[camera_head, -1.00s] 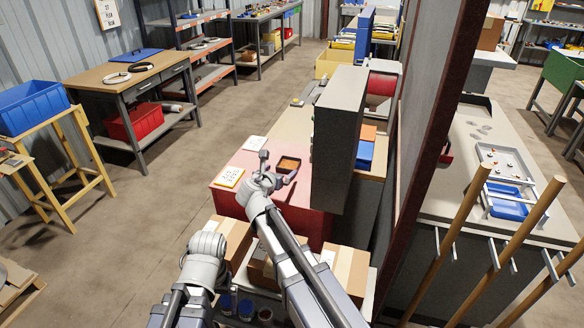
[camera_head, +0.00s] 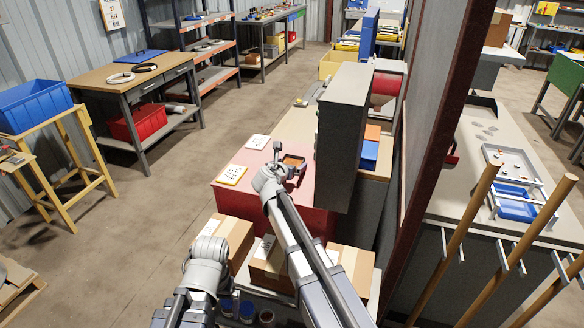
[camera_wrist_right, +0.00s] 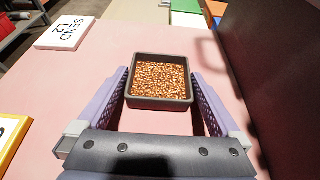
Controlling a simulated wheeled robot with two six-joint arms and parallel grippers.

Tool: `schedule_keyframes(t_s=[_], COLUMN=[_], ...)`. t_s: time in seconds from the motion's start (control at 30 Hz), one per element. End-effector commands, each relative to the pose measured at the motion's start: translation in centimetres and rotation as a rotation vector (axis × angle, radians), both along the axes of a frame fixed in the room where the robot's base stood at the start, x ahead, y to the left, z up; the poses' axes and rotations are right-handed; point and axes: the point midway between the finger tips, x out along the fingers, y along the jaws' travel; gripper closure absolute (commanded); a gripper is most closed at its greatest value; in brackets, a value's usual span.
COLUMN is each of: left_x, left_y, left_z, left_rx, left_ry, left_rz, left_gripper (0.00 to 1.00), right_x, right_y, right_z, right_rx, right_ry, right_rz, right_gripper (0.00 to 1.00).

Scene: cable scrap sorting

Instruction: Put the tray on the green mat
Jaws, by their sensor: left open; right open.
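The tray is a small dark square tray (camera_wrist_right: 160,103) filled with copper-coloured granules. It sits on a pink-red surface (camera_wrist_right: 65,85) and also shows in the head view (camera_head: 294,160). My right gripper (camera_wrist_right: 160,80) is open, with its purple fingers on the left and right sides of the tray. I cannot tell whether they touch it. Of my left arm, a pale joint shows at the lower left of the head view; its gripper fingers do not show. A green patch (camera_wrist_right: 187,5) shows at the top of the wrist view; I cannot tell whether it is the mat.
A tall dark grey panel (camera_head: 342,135) stands just right of the tray. A white sign (camera_wrist_right: 65,33) and a yellow-framed sign (camera_head: 231,174) lie left of it. Cardboard boxes (camera_head: 270,265) stand in front, below my right arm. Open floor lies left.

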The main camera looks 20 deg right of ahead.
Motion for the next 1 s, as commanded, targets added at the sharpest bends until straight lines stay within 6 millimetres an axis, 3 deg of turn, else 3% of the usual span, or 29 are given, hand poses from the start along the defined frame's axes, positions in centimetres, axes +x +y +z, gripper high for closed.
schedule_keyframes(t_s=[0.07, 0.8, 1.0], left_x=[0.00, 0.00, 0.00], left_y=[0.01, 0.00, 0.00], left_z=[0.04, 0.03, 0.04], left_rx=[0.000, 0.000, 0.000], left_ry=[0.000, 0.000, 0.000], left_rz=[0.000, 0.000, 0.000], left_gripper=[0.00, 0.00, 0.00], right_x=[-0.04, -0.07, -0.06], right_y=[0.03, 0.06, 0.05], right_z=[0.04, 0.03, 0.03], right_rx=[0.000, 0.000, 0.000], right_ry=[0.000, 0.000, 0.000], right_rz=[0.000, 0.000, 0.000], right_gripper=[0.02, 0.85, 0.87])
